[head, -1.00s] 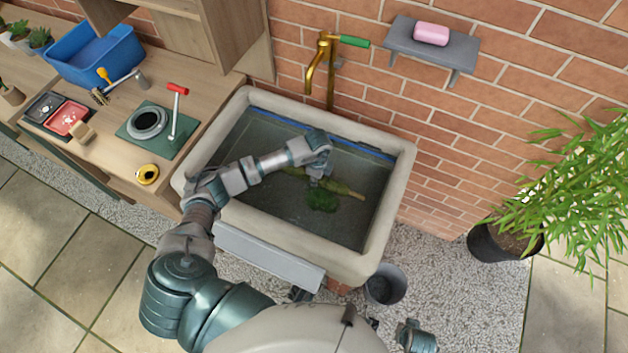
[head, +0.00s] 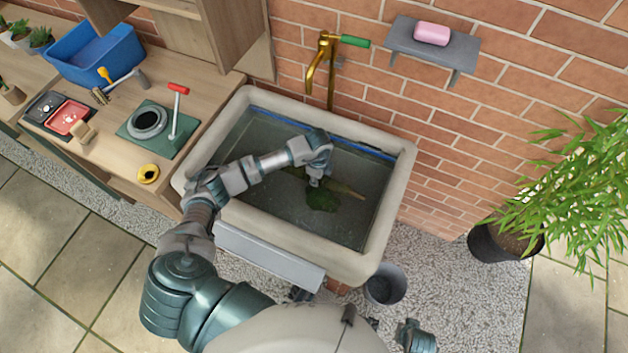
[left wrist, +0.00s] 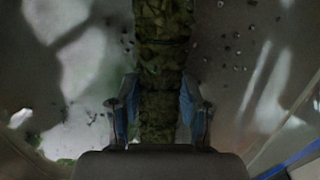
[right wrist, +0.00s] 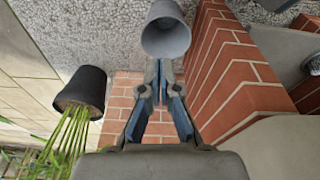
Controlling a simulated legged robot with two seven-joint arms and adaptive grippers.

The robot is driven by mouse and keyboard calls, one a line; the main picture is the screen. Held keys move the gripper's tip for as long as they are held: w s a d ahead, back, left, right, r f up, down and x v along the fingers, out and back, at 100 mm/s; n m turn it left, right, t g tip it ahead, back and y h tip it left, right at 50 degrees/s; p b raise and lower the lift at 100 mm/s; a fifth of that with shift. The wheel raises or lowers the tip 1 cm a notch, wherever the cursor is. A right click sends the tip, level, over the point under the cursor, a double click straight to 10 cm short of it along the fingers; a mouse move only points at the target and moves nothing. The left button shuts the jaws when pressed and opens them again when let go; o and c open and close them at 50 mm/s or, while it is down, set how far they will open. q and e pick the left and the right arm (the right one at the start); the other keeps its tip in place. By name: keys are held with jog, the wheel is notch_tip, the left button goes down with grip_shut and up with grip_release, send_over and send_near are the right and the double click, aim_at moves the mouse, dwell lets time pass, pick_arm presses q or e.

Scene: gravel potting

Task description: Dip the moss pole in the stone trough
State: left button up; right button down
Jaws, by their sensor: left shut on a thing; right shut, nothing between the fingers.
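The stone trough (head: 402,190) is a pale basin full of dark water below the tap. My left gripper (head: 318,183) reaches down into it and is shut on the moss pole (head: 345,189). In the head view the pole lies slanting and looks dim under the water, partly hidden by my wrist. In the left wrist view the mossy green-brown pole (left wrist: 163,45) runs between the fingers of my left gripper (left wrist: 160,105). My right gripper (right wrist: 160,66) is shut and empty, outside the trough.
A brass tap (head: 325,65) rises behind the trough. A grey bucket (head: 386,285) stands at its front right corner; it also shows beyond my right fingertips (right wrist: 166,32). A potted bamboo (head: 505,240) stands right.

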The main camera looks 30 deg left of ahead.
pick_arm(q)
jog(key=shift+r, duration=0.1)
pick_arm(e)
jog(key=shift+r, duration=0.1)
